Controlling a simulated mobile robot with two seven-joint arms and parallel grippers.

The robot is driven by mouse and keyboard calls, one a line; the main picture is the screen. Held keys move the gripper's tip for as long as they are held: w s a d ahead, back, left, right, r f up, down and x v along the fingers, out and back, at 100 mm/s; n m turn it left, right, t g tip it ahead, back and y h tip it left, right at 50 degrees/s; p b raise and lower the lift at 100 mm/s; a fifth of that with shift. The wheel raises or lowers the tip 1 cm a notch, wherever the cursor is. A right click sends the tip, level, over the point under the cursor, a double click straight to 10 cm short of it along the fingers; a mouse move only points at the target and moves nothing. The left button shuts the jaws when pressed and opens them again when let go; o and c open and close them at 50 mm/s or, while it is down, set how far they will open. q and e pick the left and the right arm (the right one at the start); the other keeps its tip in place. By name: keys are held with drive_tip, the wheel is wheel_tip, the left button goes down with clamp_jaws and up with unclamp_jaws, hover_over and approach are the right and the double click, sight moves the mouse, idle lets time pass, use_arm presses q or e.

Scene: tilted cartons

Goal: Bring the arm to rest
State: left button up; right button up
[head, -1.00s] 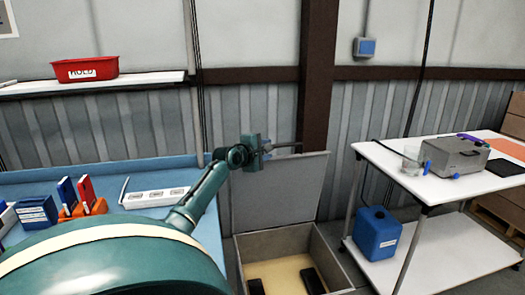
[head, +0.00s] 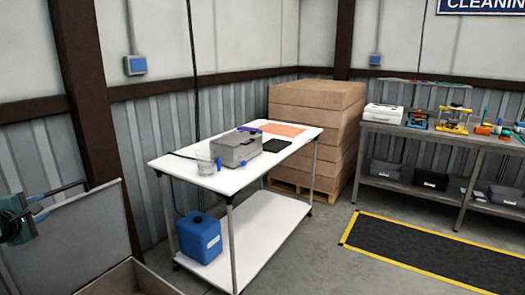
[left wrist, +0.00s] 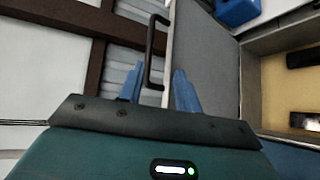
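My left gripper (head: 42,192) is at the left edge of the head view, beside the raised grey lid (head: 80,240) of an open box (head: 125,280). In the left wrist view the blue fingers of my left gripper (left wrist: 158,72) stand apart. A black bar handle (left wrist: 152,50) on the lid's edge shows between and beyond the fingertips. I see no finger pressed on it; whether its near end lies between the fingers is unclear. The box also shows in the left wrist view (left wrist: 250,95), with dark items inside. My right gripper is in neither view.
A white table (head: 170,165) holds a grey case (head: 235,150) and a clear beaker (head: 205,160); a blue canister (head: 198,238) stands on its lower shelf. Stacked cartons (head: 315,120) and a grey workbench (head: 400,130) stand behind. A black mat (head: 440,250) lies on clear floor.

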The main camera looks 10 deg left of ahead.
use_arm(q)
drive_tip(key=s+d+f+m+g+h, duration=0.3)
drive_tip(key=d+f+m, duration=0.4)
drive_tip(key=d+f, duration=0.55)
drive_tip(key=s+d+f+m+g+h, duration=0.25)
drive_tip(key=s+d+f+m, duration=0.5)
drive_tip(key=d, duration=0.75)
drive_tip(key=s+d+f+m+g, duration=0.1)
drive_tip(key=s+d+m+g, duration=0.4)
drive_tip(key=s+d+m, duration=0.95)
drive_tip(key=w+d+f+n+t+h, duration=0.2)
drive_tip(key=d+f+t, duration=0.4)
drive_tip(key=d+f, duration=0.3)
drive_tip(key=shift+w+d+f, duration=0.2)
drive_tip(key=shift+w+f, duration=0.05)
drive_tip(key=shift+f, duration=0.45)
drive_tip(key=shift+h, duration=0.25)
